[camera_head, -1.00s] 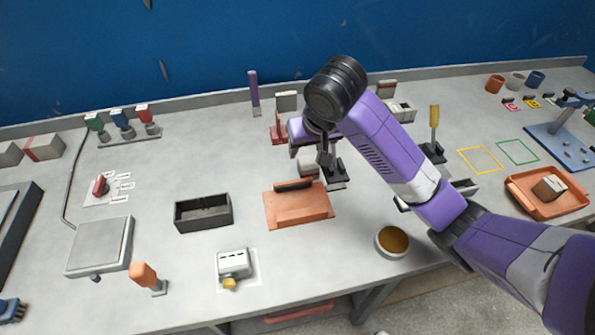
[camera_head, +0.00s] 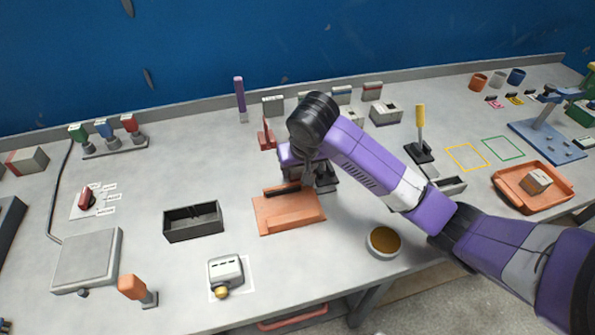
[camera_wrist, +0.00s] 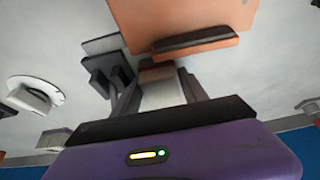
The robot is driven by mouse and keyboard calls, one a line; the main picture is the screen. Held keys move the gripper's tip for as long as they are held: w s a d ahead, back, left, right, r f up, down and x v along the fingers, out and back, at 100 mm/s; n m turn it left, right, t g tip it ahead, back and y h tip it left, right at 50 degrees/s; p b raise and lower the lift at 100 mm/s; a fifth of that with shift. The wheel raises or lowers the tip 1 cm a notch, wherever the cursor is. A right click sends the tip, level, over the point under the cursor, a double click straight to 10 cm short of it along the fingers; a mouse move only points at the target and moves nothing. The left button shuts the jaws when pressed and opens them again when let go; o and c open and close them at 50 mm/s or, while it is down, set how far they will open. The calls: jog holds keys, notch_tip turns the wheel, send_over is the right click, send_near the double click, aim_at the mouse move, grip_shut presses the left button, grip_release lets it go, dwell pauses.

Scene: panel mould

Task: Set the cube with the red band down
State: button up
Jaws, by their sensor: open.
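A pale block with a reddish-brown band (camera_wrist: 160,90), seemingly the cube with the red band, shows between my fingers in the wrist view. My gripper (camera_wrist: 155,88) is open, with a finger on each side of the block; I cannot tell whether either touches it. In the head view my gripper (camera_head: 308,178) is low, just behind the orange block with a dark bar (camera_head: 290,212), and hides the cube. The orange block also shows in the wrist view (camera_wrist: 165,15), beyond the cube. What lies under the cube is hidden.
A dark stand (camera_wrist: 108,70) is close beside my fingers. A black open box (camera_head: 193,222) stands left of the orange block. A round dish (camera_head: 383,242) is at the front edge. An orange tray (camera_head: 533,188) holds a block at right. Bare table lies behind the black box.

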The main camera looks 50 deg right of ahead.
grip_shut()
jog(key=shift+r, duration=0.15)
notch_tip(320, 180, up, 20)
jog(key=p, duration=0.5)
jog(key=shift+s, duration=0.1)
